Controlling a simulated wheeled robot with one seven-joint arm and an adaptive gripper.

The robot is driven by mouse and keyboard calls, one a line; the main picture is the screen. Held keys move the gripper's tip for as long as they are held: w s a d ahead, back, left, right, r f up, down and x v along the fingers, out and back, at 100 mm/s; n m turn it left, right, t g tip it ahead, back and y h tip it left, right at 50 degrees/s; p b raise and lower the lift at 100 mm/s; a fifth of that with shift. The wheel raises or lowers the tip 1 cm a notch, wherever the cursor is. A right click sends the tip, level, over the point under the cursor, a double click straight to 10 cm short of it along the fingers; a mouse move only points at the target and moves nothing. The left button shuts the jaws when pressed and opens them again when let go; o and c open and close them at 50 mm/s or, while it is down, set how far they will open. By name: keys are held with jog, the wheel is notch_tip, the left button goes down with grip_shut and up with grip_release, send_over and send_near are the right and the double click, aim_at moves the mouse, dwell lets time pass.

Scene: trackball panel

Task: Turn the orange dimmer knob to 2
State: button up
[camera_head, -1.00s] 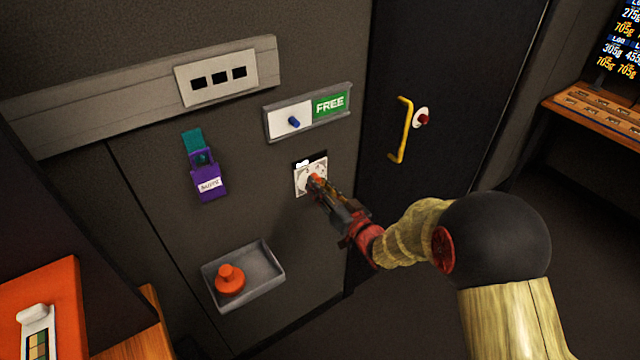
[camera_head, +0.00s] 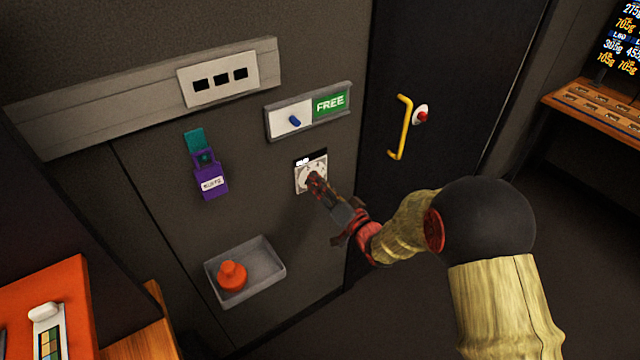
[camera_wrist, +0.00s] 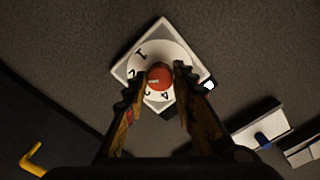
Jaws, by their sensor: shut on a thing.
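The orange dimmer knob (camera_wrist: 159,76) is a small round cap at the middle of a white dial plate (camera_wrist: 177,35) with black numbers around it. In the wrist view, a short pale mark shows on the knob's left side, toward the 2 and 3 side; I cannot tell exactly which number it meets. My gripper (camera_wrist: 158,80) has one finger on each side of the knob and is shut on it. In the head view, the gripper (camera_head: 316,180) covers the knob and the lower right part of the dial plate (camera_head: 303,172).
Above the dial is a sliding panel (camera_head: 329,104) marked FREE with a blue peg. A purple box (camera_head: 208,184) is left, and a grey tray (camera_head: 265,262) with an orange plunger-like piece (camera_head: 232,276) is below. A yellow door handle (camera_head: 402,128) is to the right.

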jog(key=o, duration=1.2)
jog(key=shift+c, duration=0.2)
jog(key=shift+d, duration=0.1)
jog(key=v, duration=1.2)
